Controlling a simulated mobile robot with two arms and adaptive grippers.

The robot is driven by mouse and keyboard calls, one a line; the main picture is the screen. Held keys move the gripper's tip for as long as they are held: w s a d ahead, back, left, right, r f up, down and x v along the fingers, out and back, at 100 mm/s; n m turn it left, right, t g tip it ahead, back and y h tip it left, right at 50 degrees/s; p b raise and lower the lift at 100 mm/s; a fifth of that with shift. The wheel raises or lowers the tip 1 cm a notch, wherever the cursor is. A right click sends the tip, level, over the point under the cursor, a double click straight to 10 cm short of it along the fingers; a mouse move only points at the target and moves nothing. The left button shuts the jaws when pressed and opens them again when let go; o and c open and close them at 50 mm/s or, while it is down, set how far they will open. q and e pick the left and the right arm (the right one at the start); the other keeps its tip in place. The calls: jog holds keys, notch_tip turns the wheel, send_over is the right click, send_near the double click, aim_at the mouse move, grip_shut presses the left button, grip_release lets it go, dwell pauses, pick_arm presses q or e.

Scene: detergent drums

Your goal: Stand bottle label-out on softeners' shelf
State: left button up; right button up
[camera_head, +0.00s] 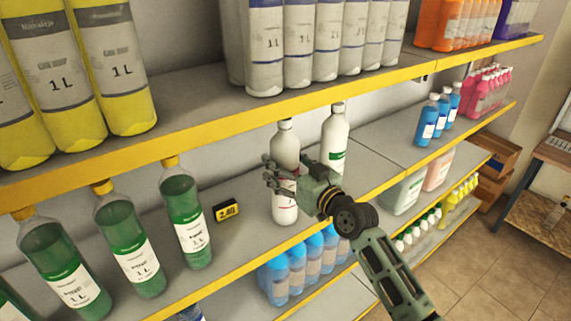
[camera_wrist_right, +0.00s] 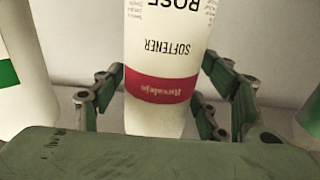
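A white softener bottle (camera_head: 285,147) with a capped top stands upright at the middle shelf. In the right wrist view the same bottle (camera_wrist_right: 162,100) shows a label with a red band and the words ROSE and SOFTENER, upside down in that picture. The label faces my right gripper (camera_head: 283,172). Its fingers, also in the wrist view (camera_wrist_right: 165,85), close in on both sides of the bottle and seem to touch it. The hand hides part of the label in the head view. I cannot tell whether the base rests on the shelf. My left gripper is not in view.
A white bottle with a green label (camera_head: 336,135) stands just right of the held one. Blue bottles (camera_head: 428,122) stand farther right. The upper shelf's yellow edge (camera_head: 230,127) runs overhead.

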jog(key=shift+o, duration=0.3)
jog(key=shift+r, duration=0.15)
jog(key=b+v, duration=0.2)
jog(key=v, duration=1)
